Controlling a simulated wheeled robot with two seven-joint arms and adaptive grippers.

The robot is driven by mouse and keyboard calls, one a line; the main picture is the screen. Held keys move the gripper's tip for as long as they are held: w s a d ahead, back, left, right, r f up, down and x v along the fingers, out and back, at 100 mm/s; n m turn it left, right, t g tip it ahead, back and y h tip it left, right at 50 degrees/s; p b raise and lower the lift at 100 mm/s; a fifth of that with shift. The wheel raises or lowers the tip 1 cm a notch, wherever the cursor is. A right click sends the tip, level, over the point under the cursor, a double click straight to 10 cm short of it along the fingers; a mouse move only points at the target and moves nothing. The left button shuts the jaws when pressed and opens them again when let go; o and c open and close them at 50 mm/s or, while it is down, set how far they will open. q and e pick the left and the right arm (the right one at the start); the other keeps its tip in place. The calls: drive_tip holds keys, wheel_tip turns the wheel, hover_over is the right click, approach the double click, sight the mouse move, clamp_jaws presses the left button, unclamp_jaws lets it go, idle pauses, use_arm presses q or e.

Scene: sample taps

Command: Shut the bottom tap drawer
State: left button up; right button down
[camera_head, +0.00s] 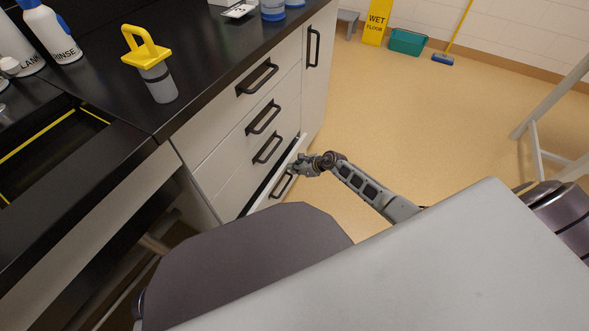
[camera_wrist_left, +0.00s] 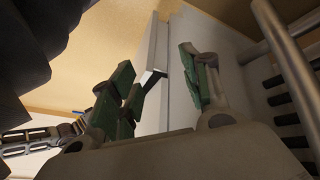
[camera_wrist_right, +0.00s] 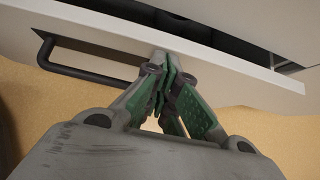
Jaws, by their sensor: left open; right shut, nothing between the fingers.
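The bottom tap drawer (camera_head: 262,195) stands partly open at the foot of the white cabinet, with a dark gap above its front. It has a black bar handle (camera_head: 282,185). My right gripper (camera_head: 301,165) is at the far end of the drawer front, beyond the handle. In the right wrist view its fingers (camera_wrist_right: 170,85) are shut and empty, with their tips at the white drawer front (camera_wrist_right: 225,72), beside the handle (camera_wrist_right: 85,65). I cannot tell if they touch it. My left gripper (camera_wrist_left: 160,85) is open and empty in the left wrist view; the head view does not show it.
Closed drawers (camera_head: 250,125) with black handles sit above the bottom one. The black counter (camera_head: 195,60) holds a yellow-handled container (camera_head: 155,75) and a rinse bottle (camera_head: 52,32). The floor (camera_head: 420,120) right of the cabinet is clear.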

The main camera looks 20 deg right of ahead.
sight(286, 164)
drive_tip(key=w+a, duration=0.2)
drive_tip(key=w, duration=0.1)
drive_tip(key=shift+w+a+b, duration=0.2)
drive_tip(key=shift+a+b, duration=0.15)
drive_tip(key=shift+b, duration=0.05)
drive_tip(key=shift+w+r, duration=0.1)
use_arm(q)
drive_tip(key=shift+s+d+f, duration=0.15)
drive_tip(key=shift+f, duration=0.45)
drive_tip(key=shift+s+d+f, duration=0.1)
drive_tip(key=shift+d+f, duration=0.05)
drive_tip(key=shift+f, duration=0.45)
drive_tip(key=shift+w+r, duration=0.1)
use_arm(e)
drive_tip(key=shift+a, duration=0.1)
use_arm(q)
drive_tip(key=shift+w+r+t, duration=0.1)
drive_tip(key=shift+r+t, duration=0.15)
drive_tip(key=shift+t, duration=0.05)
